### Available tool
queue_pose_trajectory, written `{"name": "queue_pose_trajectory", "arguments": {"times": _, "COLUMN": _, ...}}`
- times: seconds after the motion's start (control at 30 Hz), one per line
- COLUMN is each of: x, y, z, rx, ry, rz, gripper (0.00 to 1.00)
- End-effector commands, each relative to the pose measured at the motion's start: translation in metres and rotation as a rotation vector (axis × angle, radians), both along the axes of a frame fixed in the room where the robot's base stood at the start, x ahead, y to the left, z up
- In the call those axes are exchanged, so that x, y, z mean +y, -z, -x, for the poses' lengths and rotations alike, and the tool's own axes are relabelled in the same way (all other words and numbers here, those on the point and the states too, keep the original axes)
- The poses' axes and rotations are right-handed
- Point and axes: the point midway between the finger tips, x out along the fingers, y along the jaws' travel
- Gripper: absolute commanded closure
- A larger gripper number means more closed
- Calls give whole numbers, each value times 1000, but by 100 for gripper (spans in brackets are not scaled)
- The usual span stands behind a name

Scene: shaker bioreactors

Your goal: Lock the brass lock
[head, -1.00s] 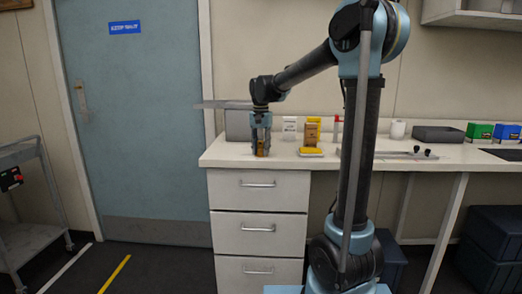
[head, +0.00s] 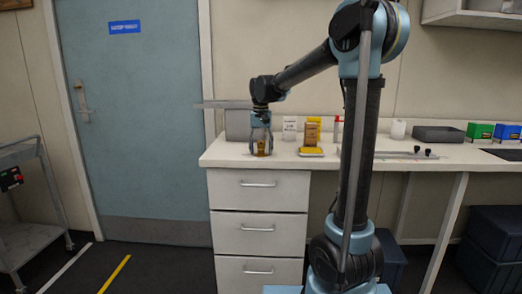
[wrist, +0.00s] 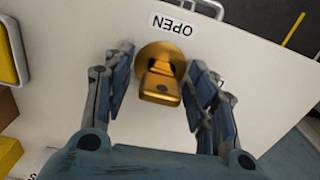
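The brass lock (wrist: 160,82) is a gold knob with a block-shaped grip on a round base, set on the white bench top. In the wrist view it lies between my gripper's two fingers, with a gap on each side. My gripper (wrist: 163,88) is open and points down over the lock. An OPEN label (wrist: 173,24) lies beyond the lock. A second label (wrist: 221,82) is mostly hidden behind the right finger. In the head view my gripper (head: 261,151) is at the left end of the bench, and the lock (head: 261,146) shows small and brownish between its fingers.
A yellow device (head: 311,151) stands on the bench right of my gripper, with a white box (head: 290,128) behind. A grey tray (head: 438,134) and green box (head: 480,131) are farther right. Drawers (head: 258,184) are below. A cart (head: 30,205) stands at the left.

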Motion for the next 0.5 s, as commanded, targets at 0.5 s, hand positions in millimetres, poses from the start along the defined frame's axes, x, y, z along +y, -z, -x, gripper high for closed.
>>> {"name": "queue_pose_trajectory", "arguments": {"times": 0.5, "x": 0, "y": -39, "z": 0, "rx": 1, "ry": 1, "rz": 0, "gripper": 48}}
